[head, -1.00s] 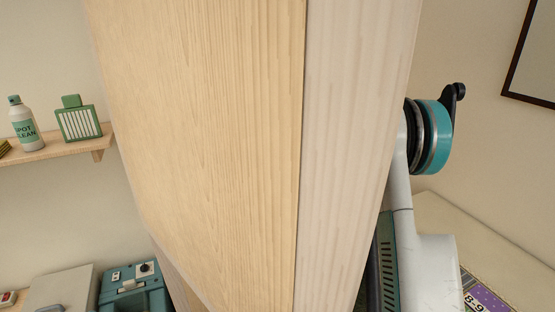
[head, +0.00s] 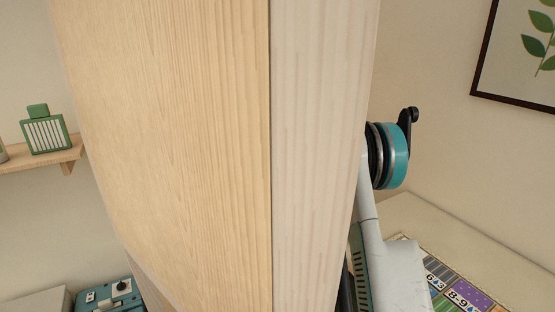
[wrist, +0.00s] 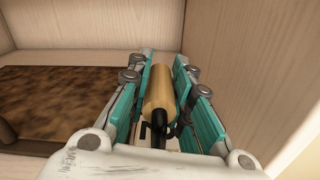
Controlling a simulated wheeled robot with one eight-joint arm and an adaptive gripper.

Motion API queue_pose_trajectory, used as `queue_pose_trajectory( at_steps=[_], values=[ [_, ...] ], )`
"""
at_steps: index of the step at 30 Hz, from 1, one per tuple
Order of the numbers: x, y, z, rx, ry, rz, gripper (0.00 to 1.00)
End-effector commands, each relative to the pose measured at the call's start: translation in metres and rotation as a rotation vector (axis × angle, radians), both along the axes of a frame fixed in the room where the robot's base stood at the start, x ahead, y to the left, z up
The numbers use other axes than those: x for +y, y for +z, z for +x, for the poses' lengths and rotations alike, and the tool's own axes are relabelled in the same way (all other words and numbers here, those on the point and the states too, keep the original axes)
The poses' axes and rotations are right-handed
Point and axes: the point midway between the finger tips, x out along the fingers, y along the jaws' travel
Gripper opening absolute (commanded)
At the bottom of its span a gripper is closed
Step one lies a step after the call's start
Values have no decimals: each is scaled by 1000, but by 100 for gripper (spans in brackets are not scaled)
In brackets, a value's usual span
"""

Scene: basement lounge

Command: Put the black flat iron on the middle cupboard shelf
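The black flat iron shows in the wrist view as a tan wooden handle (wrist: 159,92) with a black metal part (wrist: 158,128) at its near end. The rest of its body is hidden below the handle and fingers. My gripper (wrist: 165,57) has its teal-padded fingers closed along both sides of the handle. The iron is inside a pale wooden compartment of the cupboard (wrist: 235,50), near its right wall. I cannot tell whether it touches the surface below. In the head view the cupboard's side panel (head: 175,130) hides my gripper and the iron.
A mottled brown flat piece (wrist: 70,95) lies left of my gripper, with a dark brown rounded object (wrist: 15,140) at the lower left. In the head view, a wall shelf (head: 45,158) holds a green item (head: 45,133). A teal case (head: 108,296) is below.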

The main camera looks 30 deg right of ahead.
Motion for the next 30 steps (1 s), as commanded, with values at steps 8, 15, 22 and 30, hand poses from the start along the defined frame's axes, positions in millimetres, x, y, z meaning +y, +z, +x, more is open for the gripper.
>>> queue_pose_trajectory(
  at_steps=[8, 15, 22, 30],
  values=[
    [0, 0, 0, 0, 0, 0, 40],
    [0, 4, 0, 0, 0, 0, 40],
    [-2, 5, -38, 0, -1, 0, 40],
    [-4, 4, -93, 0, -1, 0, 40]
  ],
)
